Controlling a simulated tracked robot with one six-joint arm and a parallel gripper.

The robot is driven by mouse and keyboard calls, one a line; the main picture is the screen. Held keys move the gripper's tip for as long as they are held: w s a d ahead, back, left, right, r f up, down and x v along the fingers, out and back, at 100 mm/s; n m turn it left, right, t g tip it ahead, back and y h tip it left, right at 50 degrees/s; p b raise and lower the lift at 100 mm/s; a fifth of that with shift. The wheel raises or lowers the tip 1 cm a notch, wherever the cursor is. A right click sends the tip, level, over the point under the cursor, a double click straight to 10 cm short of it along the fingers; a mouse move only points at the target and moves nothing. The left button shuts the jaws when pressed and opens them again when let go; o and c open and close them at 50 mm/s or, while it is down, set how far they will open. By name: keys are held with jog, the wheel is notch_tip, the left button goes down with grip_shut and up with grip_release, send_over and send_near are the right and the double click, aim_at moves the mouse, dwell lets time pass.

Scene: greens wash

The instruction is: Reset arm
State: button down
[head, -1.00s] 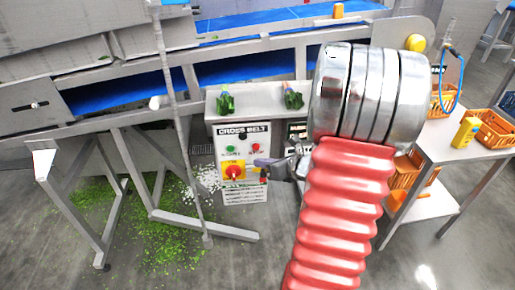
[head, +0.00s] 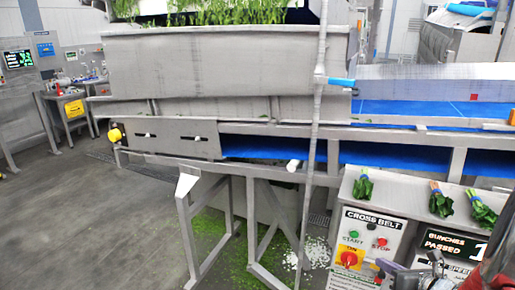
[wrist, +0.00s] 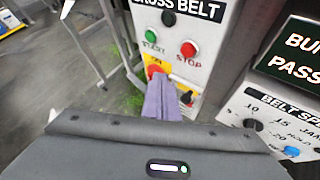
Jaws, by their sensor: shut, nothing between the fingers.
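My gripper (head: 384,266) is at the lower right of the head view, its purple fingers shut with nothing between them. In the wrist view my gripper (wrist: 158,84) points at the cross belt panel (wrist: 222,16), its tips overlapping the red knob (wrist: 156,70) on a yellow plate. I cannot tell whether they touch it. The knob also shows in the head view (head: 347,258). Above it are a green start button (wrist: 151,35) and a red stop button (wrist: 189,49). Part of my red arm shows at the head view's right edge.
Several tied green bunches (head: 440,203) lie on the cabinet top. A bunches-passed display (head: 454,243) reads 1. A vertical pole (head: 316,130) and the belt frame's legs (head: 188,225) stand left of the panel. Green scraps litter the floor; open floor lies at far left.

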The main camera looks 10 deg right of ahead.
jog(key=s+a+r+n+g+y, duration=0.15)
jog(key=s+a+n+g, duration=0.3)
jog(key=a+n, duration=0.55)
jog(key=s+a+n+g+y, duration=0.2)
jog(key=s+a+n+g, duration=0.25)
jog(key=a+n, duration=0.65)
jog(key=s+a+r+n+t+h, duration=0.1)
jog(key=s+a+r+n+h, duration=0.1)
jog(key=a+r+n, duration=0.3)
jog(key=s+a+r+n+t+h, duration=0.1)
jog(key=s+a+r+n+h, duration=0.1)
jog(key=r+n, duration=0.6)
jog(key=s+a+n, duration=0.1)
jog(key=a+n, duration=0.1)
jog(key=n, duration=0.2)
jog(key=shift+a+r, duration=0.15)
jog(key=shift+a, duration=0.2)
jog(key=shift+s, duration=0.1)
